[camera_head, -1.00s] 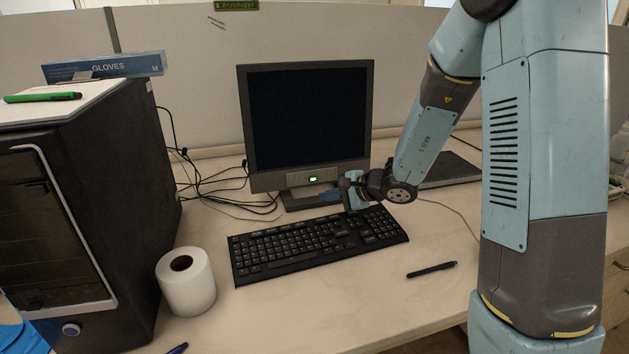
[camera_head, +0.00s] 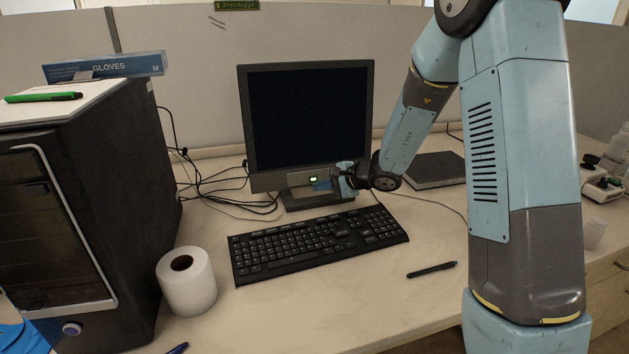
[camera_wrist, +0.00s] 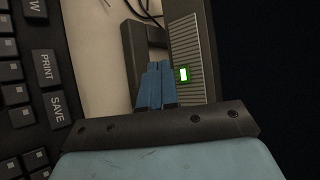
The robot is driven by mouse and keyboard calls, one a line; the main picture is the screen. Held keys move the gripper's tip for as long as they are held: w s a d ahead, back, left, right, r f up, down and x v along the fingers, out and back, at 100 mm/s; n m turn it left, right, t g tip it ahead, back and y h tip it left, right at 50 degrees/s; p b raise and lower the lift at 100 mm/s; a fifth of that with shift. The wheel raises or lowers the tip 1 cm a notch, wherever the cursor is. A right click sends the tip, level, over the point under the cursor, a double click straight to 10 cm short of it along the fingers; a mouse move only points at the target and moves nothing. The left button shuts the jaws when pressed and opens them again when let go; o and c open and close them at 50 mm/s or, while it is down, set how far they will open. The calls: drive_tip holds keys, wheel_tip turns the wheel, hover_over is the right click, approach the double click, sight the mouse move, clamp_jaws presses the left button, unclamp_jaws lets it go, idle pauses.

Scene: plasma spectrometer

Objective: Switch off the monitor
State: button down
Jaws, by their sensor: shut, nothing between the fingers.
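The monitor (camera_head: 308,112) stands at the back of the desk with a dark screen. Its lower bezel carries a lit green button (camera_head: 312,179), which also shows in the wrist view (camera_wrist: 184,75). My gripper (camera_head: 322,185) is in front of the lower bezel, just below and to the right of the green button. In the wrist view, the blue fingers of my gripper (camera_wrist: 155,82) are shut together and empty, with the tips beside the bezel near the button. I cannot tell whether they touch the monitor.
A black keyboard (camera_head: 310,245) lies in front of the monitor, under my arm. A dark computer tower (camera_head: 120,180) and a paper roll (camera_head: 186,283) stand at the left. A dark flat box (camera_head: 436,171) and a black pen (camera_head: 432,270) lie at the right. Cables (camera_head: 215,185) run behind.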

sight(305, 184)
drive_tip(key=shift+w+a+f, duration=0.1)
drive_tip(key=shift+w+a, duration=0.05)
drive_tip(key=shift+w, duration=0.4)
drive_tip(key=shift+w+a+f, duration=0.1)
drive_tip(key=shift+w+a, duration=0.05)
drive_tip(key=shift+w, duration=0.4)
drive_tip(key=shift+w+a, duration=0.2)
drive_tip(key=shift+w, duration=0.5)
idle(2.0)
drive_tip(key=shift+s, duration=0.1)
drive_tip(key=shift+s+d+r, duration=0.15)
drive_tip(key=shift+s+d, duration=0.05)
drive_tip(key=shift+s, duration=0.45)
drive_tip(key=shift+s+d+r, duration=0.1)
drive_tip(key=shift+s+d, duration=0.15)
drive_tip(key=shift+s, duration=0.55)
drive_tip(key=shift+s+d+r, duration=0.1)
drive_tip(key=shift+s+d, duration=0.1)
drive_tip(key=shift+s, duration=0.6)
drive_tip(key=shift+s+d+r, duration=0.1)
drive_tip(key=shift+s+d, duration=0.15)
drive_tip(key=shift+s, duration=0.55)
